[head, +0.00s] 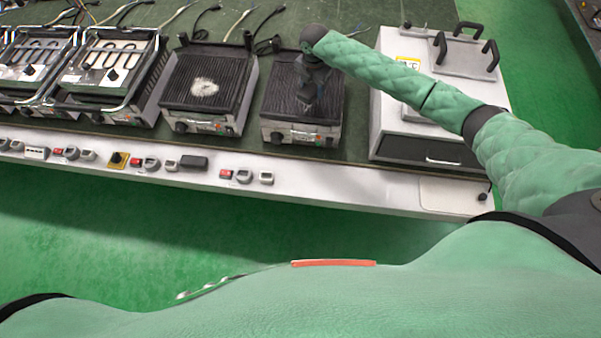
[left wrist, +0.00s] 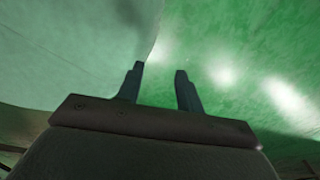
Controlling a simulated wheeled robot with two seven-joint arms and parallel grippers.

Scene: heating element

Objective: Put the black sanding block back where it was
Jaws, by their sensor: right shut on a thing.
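My right gripper (head: 308,103) points down over the dark ribbed plate of a grill (head: 282,90) right of the middle of the bench in the head view. It is shut on what I take to be the black sanding block, which is hard to tell apart from the dark fingers and the dark plate. I cannot tell whether the block touches the plate. My left gripper (left wrist: 160,70) shows in the left wrist view with its two fingers apart and nothing between them. It is not in the head view.
A second ribbed grill (head: 207,88) with a pale patch stands to the left. Units with exposed heating elements (head: 110,62) stand farther left. A large white machine (head: 425,125) stands to the right. Switches and a dark block-like part (head: 193,162) line the bench's white front edge (head: 330,184).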

